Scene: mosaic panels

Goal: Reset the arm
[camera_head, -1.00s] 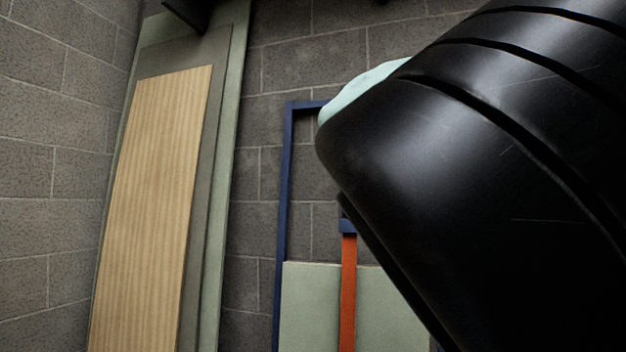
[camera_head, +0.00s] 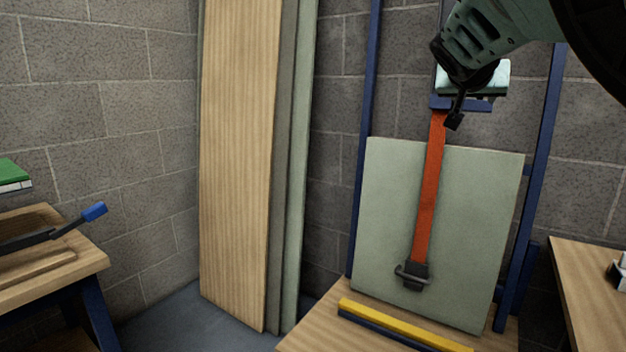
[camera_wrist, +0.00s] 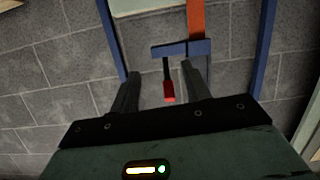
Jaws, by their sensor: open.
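My gripper (camera_head: 455,108) is at the upper right of the head view, in front of the blue crossbar (camera_head: 478,104) of a blue frame. In the wrist view my gripper (camera_wrist: 160,75) has its two dark fingers apart, with nothing clamped between them. A thin black lever with a red tip (camera_wrist: 169,92) shows between the fingers in that view, beyond them by the crossbar; I cannot tell how close it is. An orange strap (camera_head: 430,180) runs down from the crossbar to a dark buckle (camera_head: 411,275) in front of a pale green panel (camera_head: 385,220).
Tall boards (camera_head: 240,150) lean in the wall corner. A wooden bench (camera_head: 85,262) with a blue-handled tool (camera_head: 93,212) stands at left, another wooden top (camera_head: 590,290) at right. A yellow strip (camera_head: 405,326) lies below the panel. Floor shows between the left bench and boards.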

